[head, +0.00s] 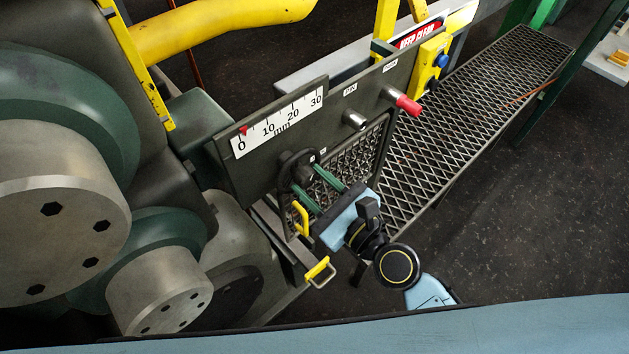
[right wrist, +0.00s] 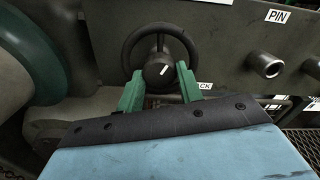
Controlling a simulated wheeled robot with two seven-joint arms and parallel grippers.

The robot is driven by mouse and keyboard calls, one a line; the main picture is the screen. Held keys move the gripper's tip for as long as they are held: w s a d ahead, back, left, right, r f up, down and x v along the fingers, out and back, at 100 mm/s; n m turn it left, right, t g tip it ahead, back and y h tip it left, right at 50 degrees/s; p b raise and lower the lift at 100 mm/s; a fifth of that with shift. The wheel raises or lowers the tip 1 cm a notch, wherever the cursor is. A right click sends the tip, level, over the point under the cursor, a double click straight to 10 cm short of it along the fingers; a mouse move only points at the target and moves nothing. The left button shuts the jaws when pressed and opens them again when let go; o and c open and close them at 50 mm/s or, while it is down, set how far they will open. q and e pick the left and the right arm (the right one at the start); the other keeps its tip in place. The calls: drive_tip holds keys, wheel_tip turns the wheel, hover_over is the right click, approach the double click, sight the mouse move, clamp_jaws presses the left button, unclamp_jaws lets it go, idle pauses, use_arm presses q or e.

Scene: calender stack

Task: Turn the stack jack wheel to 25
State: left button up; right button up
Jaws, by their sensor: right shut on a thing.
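The jack wheel (head: 291,170) is a small dark handwheel low on the grey panel. In the right wrist view its dark rim (right wrist: 160,30) rings a hub with a white mark tilted slightly right of upright. My right gripper (head: 307,178) has its green fingers on either side of the hub, shut on it; the fingers also show in the right wrist view (right wrist: 159,82). Above the wheel, a white scale (head: 279,124) reads 0 to 30 mm. Its red pointer (head: 243,129) stands near 0. My left gripper is out of view.
A metal pin (head: 354,119) and a red-ended handle (head: 403,102) stick out of the panel right of the wheel. Yellow handles (head: 318,268) sit below. Large rollers (head: 60,225) fill the left. A mesh walkway (head: 450,120) lies right.

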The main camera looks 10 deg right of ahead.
drive_tip(key=shift+n, duration=0.8)
drive_tip(key=o, duration=1)
drive_tip(key=b+v, duration=0.3)
drive_tip(key=v, duration=1)
drive_tip(key=shift+b, duration=0.4)
drive_tip(key=shift+s+d, duration=0.15)
